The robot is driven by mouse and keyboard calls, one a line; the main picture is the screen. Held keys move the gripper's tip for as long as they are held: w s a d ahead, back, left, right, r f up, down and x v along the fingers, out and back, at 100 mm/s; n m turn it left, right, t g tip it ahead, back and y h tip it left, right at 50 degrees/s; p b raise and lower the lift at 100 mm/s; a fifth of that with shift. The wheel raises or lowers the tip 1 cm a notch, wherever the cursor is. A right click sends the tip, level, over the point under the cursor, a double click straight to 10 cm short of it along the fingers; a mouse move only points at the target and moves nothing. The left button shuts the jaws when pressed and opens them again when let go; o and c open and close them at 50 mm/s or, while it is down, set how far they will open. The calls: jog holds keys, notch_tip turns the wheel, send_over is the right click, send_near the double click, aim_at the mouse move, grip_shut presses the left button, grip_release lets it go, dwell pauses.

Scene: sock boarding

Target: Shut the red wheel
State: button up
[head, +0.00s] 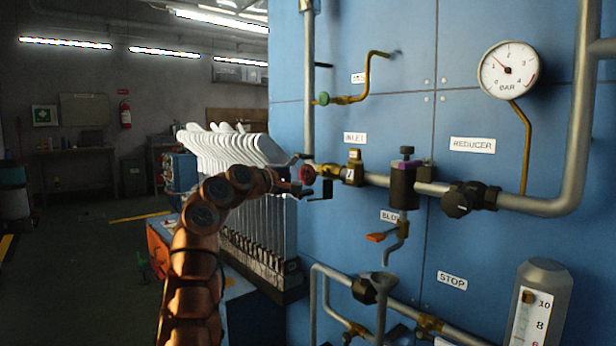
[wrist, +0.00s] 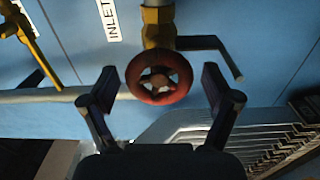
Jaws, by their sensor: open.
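The red wheel (head: 307,174) sits on a brass valve (head: 354,168) in the pipe line below the INLET label on the blue panel. In the wrist view the red wheel (wrist: 158,76) shows whole, with its spokes and hub facing me. My gripper (head: 308,178) is at the wheel, coming from the left in the head view. In the wrist view my gripper (wrist: 159,86) is open, one finger on each side of the wheel. Gaps show between the fingers and the rim. How deep the fingertips reach around the wheel I cannot tell.
A dark bent lever (wrist: 215,48) sticks out beside the brass valve. White sock boards (head: 235,148) stand in a row behind my arm. A gauge (head: 508,69), a reducer knob (head: 457,200) and a green-knobbed tap (head: 323,98) are on the panel. Open floor lies at the left.

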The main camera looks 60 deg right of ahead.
jog(key=v, duration=1.2)
jog(key=shift+r, duration=0.15)
dwell(0.4)
